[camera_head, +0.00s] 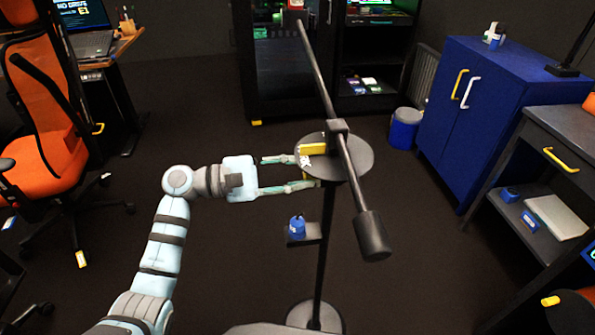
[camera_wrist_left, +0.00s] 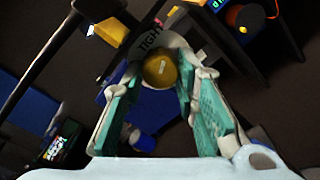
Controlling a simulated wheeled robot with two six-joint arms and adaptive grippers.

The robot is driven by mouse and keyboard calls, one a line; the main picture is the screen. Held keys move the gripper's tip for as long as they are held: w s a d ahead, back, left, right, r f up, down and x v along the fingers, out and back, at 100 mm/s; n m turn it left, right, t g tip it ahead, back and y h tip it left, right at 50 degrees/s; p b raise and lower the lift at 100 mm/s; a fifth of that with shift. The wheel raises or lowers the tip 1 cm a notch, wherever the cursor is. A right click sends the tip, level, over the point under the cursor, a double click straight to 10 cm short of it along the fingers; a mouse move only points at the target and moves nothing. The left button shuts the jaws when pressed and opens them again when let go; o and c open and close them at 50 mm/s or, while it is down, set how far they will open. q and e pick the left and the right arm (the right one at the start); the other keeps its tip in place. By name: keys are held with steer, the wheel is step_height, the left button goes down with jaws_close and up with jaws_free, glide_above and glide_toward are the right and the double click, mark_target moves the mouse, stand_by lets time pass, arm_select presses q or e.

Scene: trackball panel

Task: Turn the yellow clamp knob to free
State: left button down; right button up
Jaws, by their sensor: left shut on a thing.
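The yellow clamp knob (camera_wrist_left: 160,70) is a round end with a pale mark on its face, in the middle of the wrist view. A white ring with the word TIGHT lies around its upper left. My left gripper (camera_wrist_left: 162,80) has one finger on each side of the knob and is shut on it. In the head view my left gripper (camera_head: 306,171) reaches in from the left to the dark round plate (camera_head: 350,162) on the stand. A yellow part (camera_head: 313,149) shows on that plate; the knob itself is mostly hidden there by the fingers. My right gripper is not in view.
A long dark bar with a cylindrical weight (camera_head: 371,236) crosses over the plate. A small shelf with a blue object (camera_head: 297,227) is on the stand's pole below my gripper. A blue cabinet (camera_head: 497,105) stands right, an orange chair (camera_head: 45,120) left. Floor between is clear.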

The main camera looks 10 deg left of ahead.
arm_select(q)
steer(key=shift+m, duration=0.5)
steer(key=c, duration=1.4)
jaws_free()
steer(key=shift+o, duration=0.8)
